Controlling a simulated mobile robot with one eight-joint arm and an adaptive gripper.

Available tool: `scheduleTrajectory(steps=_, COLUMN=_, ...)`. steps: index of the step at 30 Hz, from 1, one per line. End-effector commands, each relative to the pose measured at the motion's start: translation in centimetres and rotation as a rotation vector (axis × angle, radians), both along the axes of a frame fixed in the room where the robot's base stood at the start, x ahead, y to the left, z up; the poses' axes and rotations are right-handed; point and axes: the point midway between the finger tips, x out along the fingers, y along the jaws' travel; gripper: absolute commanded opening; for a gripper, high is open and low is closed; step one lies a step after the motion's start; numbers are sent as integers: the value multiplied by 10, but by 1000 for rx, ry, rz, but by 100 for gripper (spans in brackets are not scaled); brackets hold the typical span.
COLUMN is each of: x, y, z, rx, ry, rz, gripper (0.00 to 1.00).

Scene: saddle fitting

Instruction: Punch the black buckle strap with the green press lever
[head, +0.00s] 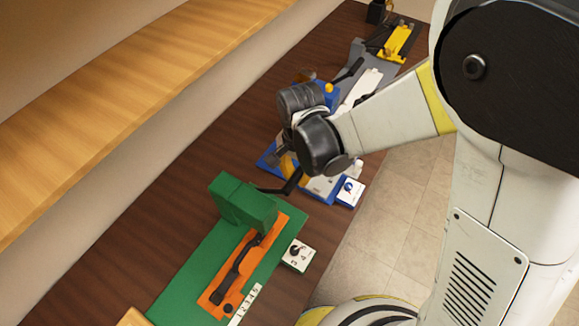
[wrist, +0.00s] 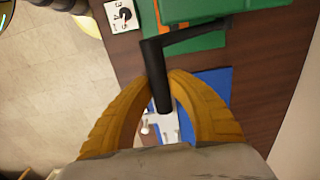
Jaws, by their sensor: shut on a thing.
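The green press (head: 240,205) stands on its green base at the lower middle of the head view. Its black lever (head: 275,190) sticks out to the right and bends up at the end. The black buckle strap (head: 236,266) lies lengthwise in an orange holder (head: 212,300), with its far end by the press head. My gripper (wrist: 161,80) is shut on the upright black handle of the lever (wrist: 155,62), between its yellow fingers. In the head view my wrist hides most of the gripper.
A white dial box (head: 298,256) and a number strip (head: 246,305) sit beside the orange holder. A blue station (head: 326,196) with its own dial box (head: 350,191) stands behind, and a yellow one (head: 397,42) farther back. A wooden ledge (head: 120,95) runs along the left.

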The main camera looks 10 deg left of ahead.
Motion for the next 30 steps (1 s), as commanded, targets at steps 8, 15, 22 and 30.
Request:
scheduleTrajectory(steps=8, x=-5, y=-12, z=-14, rx=-3, ry=1, rz=-2, gripper=4)
scheduleTrajectory(steps=15, x=-7, y=-17, z=-22, rx=-4, ry=2, rz=-1, gripper=4)
scheduleTrajectory(steps=22, x=-10, y=-25, z=-33, rx=-4, ry=2, rz=-2, gripper=4)
scheduleTrajectory(steps=30, x=-12, y=-29, z=-43, rx=-4, ry=2, rz=-2, gripper=4)
